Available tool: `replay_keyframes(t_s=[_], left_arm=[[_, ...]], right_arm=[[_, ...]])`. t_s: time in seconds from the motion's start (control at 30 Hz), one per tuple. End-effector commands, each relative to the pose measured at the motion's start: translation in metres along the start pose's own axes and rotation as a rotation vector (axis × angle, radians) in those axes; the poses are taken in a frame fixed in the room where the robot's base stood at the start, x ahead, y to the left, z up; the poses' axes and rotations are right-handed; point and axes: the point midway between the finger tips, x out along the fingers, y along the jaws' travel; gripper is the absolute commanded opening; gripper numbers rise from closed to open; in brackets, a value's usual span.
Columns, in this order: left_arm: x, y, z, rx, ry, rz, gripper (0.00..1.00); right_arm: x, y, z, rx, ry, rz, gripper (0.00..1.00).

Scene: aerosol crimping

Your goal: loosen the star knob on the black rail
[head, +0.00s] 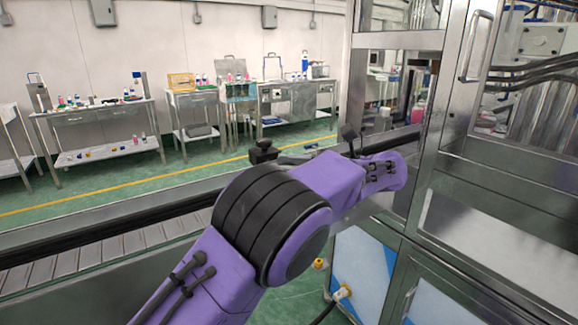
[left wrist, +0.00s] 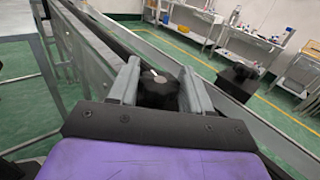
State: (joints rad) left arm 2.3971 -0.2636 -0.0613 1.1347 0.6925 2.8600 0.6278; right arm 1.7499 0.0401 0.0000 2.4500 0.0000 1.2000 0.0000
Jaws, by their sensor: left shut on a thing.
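The black star knob (left wrist: 158,92) sits between the two grey fingers of my left gripper (left wrist: 160,72) in the left wrist view, and the gripper is shut on it. A small light mark shows on the knob's top. My right gripper is in neither view.
A metal-framed machine cabinet (head: 440,165) rises close at the right. Steel benches (head: 95,115) stand along the back wall, beyond open green floor.

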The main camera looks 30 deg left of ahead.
Motion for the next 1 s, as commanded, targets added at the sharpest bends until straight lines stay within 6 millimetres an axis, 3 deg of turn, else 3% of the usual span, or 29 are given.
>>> replay_keyframes(t_s=[0.3,0.33,0.4,1.0], left_arm=[[0.0002,0.0002,-0.0025,0.005,0.002,0.003,0.18],[0.0002,0.0002,-0.0025,0.005,0.002,0.003,0.52],[0.0002,0.0002,-0.0024,0.005,0.002,0.003,0.7],[0.0011,0.0003,-0.0024,0.005,0.005,-0.045,0.7]], right_arm=[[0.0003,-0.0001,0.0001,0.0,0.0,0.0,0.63],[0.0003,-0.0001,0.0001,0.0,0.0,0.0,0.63],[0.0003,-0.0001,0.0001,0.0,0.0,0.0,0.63],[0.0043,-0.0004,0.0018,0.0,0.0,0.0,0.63]])
